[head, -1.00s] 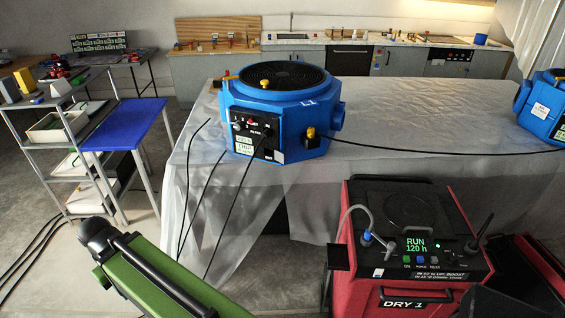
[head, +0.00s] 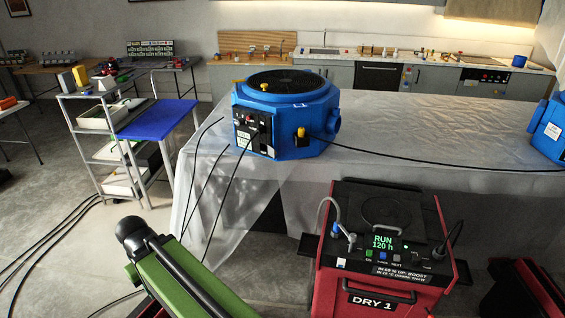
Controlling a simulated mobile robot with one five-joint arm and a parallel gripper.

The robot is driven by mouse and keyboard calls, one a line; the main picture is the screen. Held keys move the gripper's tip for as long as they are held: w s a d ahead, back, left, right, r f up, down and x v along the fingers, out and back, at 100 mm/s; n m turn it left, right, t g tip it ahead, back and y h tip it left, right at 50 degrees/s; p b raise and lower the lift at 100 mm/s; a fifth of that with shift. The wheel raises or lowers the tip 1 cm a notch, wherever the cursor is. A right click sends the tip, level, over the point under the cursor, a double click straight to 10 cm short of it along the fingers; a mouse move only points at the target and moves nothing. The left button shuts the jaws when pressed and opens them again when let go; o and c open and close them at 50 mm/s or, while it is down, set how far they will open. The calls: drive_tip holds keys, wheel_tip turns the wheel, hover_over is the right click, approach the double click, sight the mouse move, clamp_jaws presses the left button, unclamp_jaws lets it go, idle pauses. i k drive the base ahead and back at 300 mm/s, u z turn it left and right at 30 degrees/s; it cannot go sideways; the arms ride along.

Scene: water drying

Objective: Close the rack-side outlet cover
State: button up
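A blue eight-sided blower unit (head: 300,118) with a round black grille on top stands on the sheet-covered table. Its dark control panel (head: 252,135) faces front-left, with cables running down from it. A small black fitting with a yellow top (head: 301,137) sits on its front face, and a black cable runs right from there. Another small yellow part (head: 238,84) shows at its upper left edge. I cannot tell which part is the rack-side outlet cover, or whether it is open. My green arm shows at the bottom; my gripper is not in view.
A grey metal rack (head: 100,150) and a blue side table (head: 157,118) stand at the left. A red dryer (head: 385,255) marked DRY 1, reading RUN 120 h, stands at the front right. Cables (head: 45,250) lie on the left floor. Grey floor shows between rack and table.

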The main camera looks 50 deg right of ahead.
sight(271, 152)
drive_tip(key=z, duration=0.2)
drive_tip(key=i, duration=0.9)
drive_tip(key=u, duration=0.1)
